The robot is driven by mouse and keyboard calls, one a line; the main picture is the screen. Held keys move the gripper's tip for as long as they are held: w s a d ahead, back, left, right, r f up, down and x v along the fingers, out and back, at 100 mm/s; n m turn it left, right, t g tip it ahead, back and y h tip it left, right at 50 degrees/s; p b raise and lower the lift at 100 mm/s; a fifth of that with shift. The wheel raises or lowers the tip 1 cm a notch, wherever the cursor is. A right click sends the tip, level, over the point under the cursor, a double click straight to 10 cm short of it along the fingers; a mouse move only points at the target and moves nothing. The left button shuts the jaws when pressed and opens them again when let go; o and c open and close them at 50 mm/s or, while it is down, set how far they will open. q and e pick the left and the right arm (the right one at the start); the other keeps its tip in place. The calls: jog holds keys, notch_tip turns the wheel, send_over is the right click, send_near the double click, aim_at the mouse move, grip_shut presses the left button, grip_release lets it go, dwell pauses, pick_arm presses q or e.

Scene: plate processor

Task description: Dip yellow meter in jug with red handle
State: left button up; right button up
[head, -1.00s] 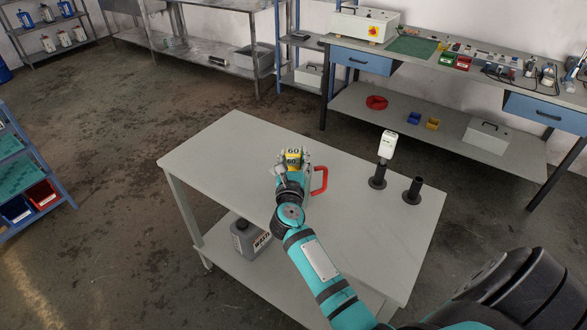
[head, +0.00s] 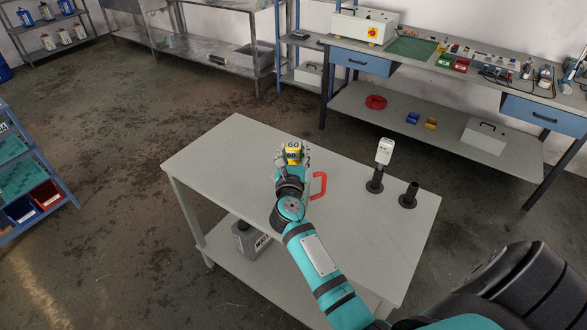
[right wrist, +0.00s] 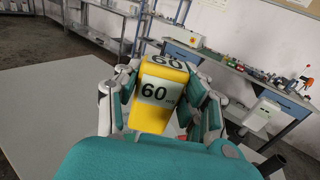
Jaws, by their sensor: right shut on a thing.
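The yellow meter (head: 292,154) has a display reading 60. My right gripper (head: 292,160) is shut on it, above the grey table (head: 216,158). In the right wrist view the yellow meter (right wrist: 157,100) sits between the two fingers of my right gripper (right wrist: 160,95). The jug's red handle (head: 319,185) shows just right of the gripper. The jug's body is mostly hidden behind my gripper and wrist, so I cannot tell whether the meter's lower end is inside it. My left gripper is not in view.
A white meter (head: 385,150) stands in a black holder (head: 375,182) on the table's right side. An empty black holder (head: 409,195) is beside it. A grey canister (head: 250,240) is on the lower shelf. The table's left part is clear.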

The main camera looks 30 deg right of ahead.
notch_tip(320, 180, up, 12)
jog(key=p, duration=1.1)
jog(key=shift+r, duration=0.2)
notch_tip(320, 180, up, 2)
